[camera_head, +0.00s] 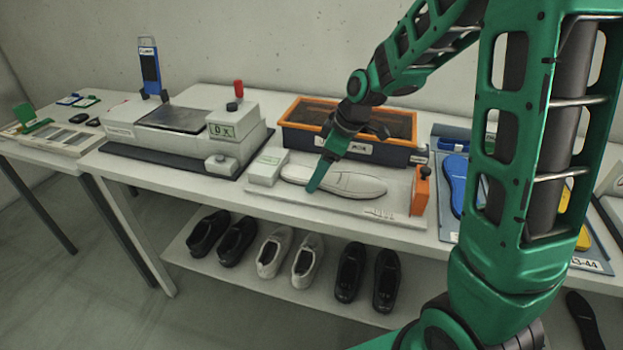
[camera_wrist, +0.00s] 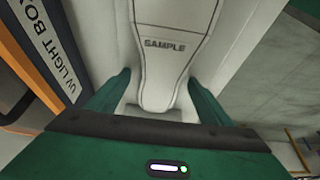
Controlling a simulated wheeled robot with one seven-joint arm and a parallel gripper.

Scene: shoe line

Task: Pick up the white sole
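The white sole (camera_head: 355,185) lies flat on a pale board (camera_head: 385,213) near the front of the table. In the wrist view the sole (camera_wrist: 163,75), marked SAMPLE, has its narrow end pointing toward my gripper. My gripper (camera_wrist: 158,78) is open, with one green finger on each side of that end. Gaps show between the fingers and the sole. In the head view my gripper (camera_head: 320,178) is over the left part of the sole, and its near finger hides some of it. Whether the fingers touch the board cannot be told.
An orange-rimmed box (camera_head: 284,128) stands behind the sole, an orange-topped post (camera_head: 421,187) to its right and a small white box (camera_head: 267,168) to its left. A press machine (camera_head: 245,140) is further left. Several shoes stand on the lower shelf (camera_head: 325,288).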

